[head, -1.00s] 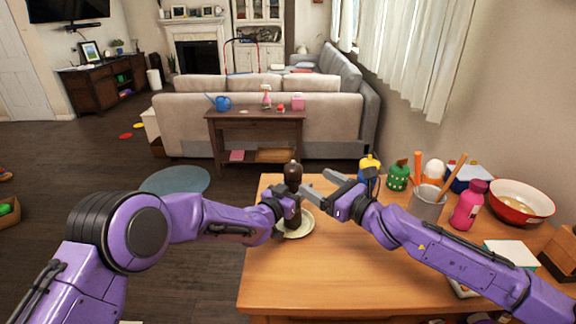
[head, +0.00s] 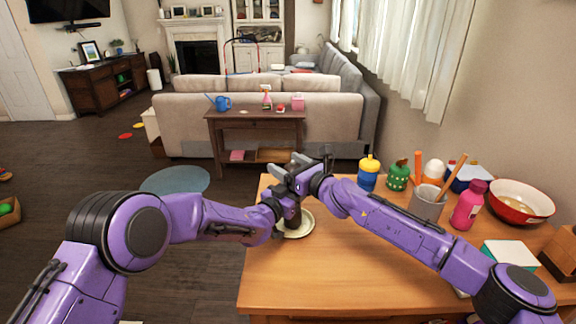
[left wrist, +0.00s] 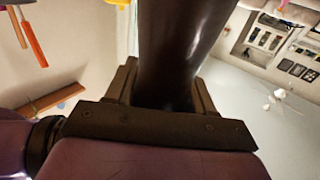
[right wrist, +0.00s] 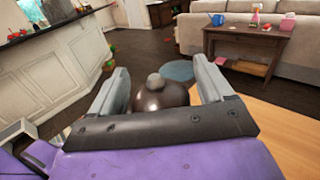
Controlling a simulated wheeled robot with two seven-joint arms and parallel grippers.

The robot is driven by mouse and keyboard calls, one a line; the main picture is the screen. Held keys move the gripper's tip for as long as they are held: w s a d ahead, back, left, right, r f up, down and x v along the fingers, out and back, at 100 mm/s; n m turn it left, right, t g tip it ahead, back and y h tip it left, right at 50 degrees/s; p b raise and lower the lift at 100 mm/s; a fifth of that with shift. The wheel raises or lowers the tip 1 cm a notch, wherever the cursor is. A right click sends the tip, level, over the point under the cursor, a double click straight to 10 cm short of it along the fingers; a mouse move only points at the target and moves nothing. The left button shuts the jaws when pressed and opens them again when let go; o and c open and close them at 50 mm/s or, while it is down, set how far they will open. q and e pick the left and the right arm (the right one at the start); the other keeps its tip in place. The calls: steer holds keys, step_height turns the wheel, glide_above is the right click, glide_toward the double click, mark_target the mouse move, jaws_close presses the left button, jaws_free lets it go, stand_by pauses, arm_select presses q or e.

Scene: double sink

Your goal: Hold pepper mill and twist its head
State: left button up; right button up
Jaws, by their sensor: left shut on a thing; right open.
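The dark brown pepper mill (head: 293,217) stands upright over a pale plate (head: 306,226) on the wooden table; its head is mostly hidden by my right gripper in the head view. My left gripper (head: 286,212) is shut on the mill's body, which fills the space between its fingers in the left wrist view (left wrist: 178,55). My right gripper (head: 282,170) is open at the mill's head. In the right wrist view the round head with its small knob (right wrist: 156,82) sits between the two open fingers, with a gap on each side.
On the table's right stand a yellow-topped blue bottle (head: 368,176), a green container (head: 398,178), a utensil cup (head: 426,205), a pink bottle (head: 467,207) and a red bowl (head: 519,203). The table's front middle (head: 330,275) is clear.

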steer(key=c, duration=1)
steer(key=shift+m+t+h, duration=0.3)
steer(key=shift+d+m+t+h, duration=0.1)
steer(key=shift+m+t+h, duration=0.75)
steer(key=shift+h, duration=0.35)
steer(key=shift+w+d+m+t+h, duration=0.15)
steer(key=shift+m+t+h, duration=0.35)
steer(key=shift+m+h, duration=0.55)
steer(key=shift+w+d+m+t+h, duration=0.1)
steer(key=shift+d+m+t+h, duration=0.15)
steer(key=shift+m+t+h, duration=0.75)
steer(key=shift+g+h, duration=0.45)
steer(key=shift+h, duration=0.2)
steer(key=o, duration=1)
